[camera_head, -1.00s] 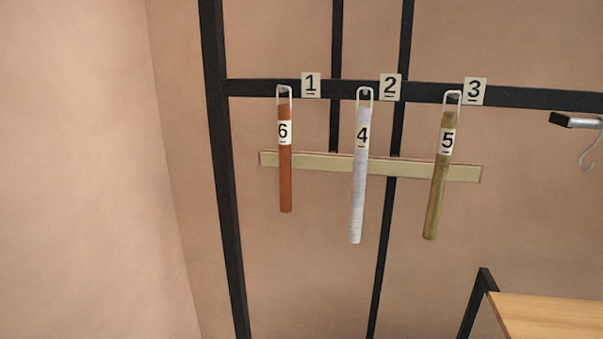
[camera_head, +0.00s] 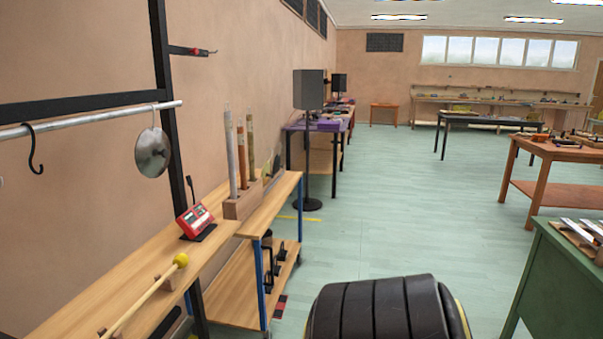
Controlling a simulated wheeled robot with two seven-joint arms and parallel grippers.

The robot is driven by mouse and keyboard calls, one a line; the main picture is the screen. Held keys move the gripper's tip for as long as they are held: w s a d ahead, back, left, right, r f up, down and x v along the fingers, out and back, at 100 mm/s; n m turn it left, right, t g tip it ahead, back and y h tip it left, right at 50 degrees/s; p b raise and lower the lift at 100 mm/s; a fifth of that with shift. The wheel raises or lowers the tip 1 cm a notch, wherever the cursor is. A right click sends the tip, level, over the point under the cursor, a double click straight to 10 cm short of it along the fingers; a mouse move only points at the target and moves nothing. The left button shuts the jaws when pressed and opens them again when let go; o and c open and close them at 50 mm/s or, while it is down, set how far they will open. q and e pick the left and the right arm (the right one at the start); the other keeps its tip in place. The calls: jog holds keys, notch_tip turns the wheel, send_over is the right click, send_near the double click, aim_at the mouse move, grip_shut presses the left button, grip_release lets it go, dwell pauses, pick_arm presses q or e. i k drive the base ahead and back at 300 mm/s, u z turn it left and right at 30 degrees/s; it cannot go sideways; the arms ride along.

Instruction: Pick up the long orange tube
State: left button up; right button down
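Three upright tubes stand in a wooden block (camera_head: 242,205) on the wooden bench along the left wall. The middle one is an orange-brown tube (camera_head: 241,152). A pale grey tube (camera_head: 230,155) stands on its left and a brownish tube (camera_head: 250,147) on its right, close together. The lower ends are hidden in the block. Neither of my grippers is in view.
A red device (camera_head: 195,220) and a yellow-headed mallet (camera_head: 150,290) are on the bench in front of the block. A metal disc (camera_head: 152,152) hangs from a rail (camera_head: 85,118). A green table (camera_head: 560,275) stands at right. The pale green floor (camera_head: 385,200) between is mostly clear.

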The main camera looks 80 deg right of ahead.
aim_at(240, 129)
jog(key=z, duration=2.2)
jog(key=k, duration=0.4)
jog(key=z, duration=1.25)
jog(key=i, duration=4.1)
jog(key=u, duration=1.6)
jog(key=i, duration=1.2)
jog(key=u, duration=1.15)
